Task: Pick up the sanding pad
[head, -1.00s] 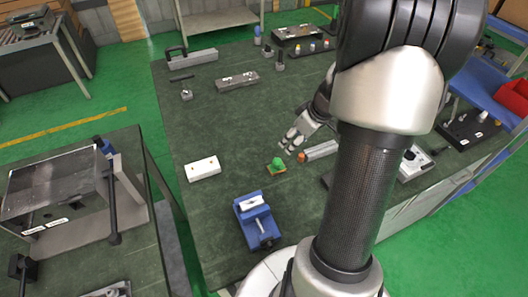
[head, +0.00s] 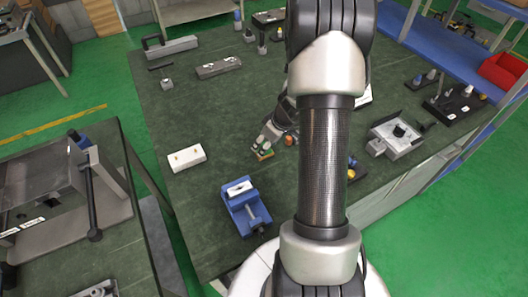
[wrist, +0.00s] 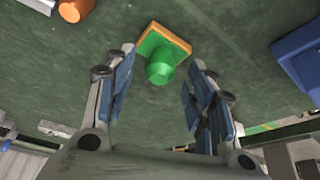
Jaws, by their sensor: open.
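The sanding pad has a green knob on a flat square base with an orange-tan edge. It lies on the dark green table, and in the wrist view the pad (wrist: 161,56) shows ahead of the fingertips, between their lines. In the head view the pad (head: 265,154) is small and partly covered by my gripper (head: 267,142). In the wrist view my gripper (wrist: 157,72) is open, with one blue-lined finger on each side and nothing held. Whether a finger touches the pad I cannot tell.
A blue vise (head: 243,205) stands near the front edge of the table (head: 215,120). A white block (head: 186,158) lies to the left. An orange-ended cylinder (wrist: 75,10) is close to the pad. A grey metal fixture (head: 400,138) stands to the right.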

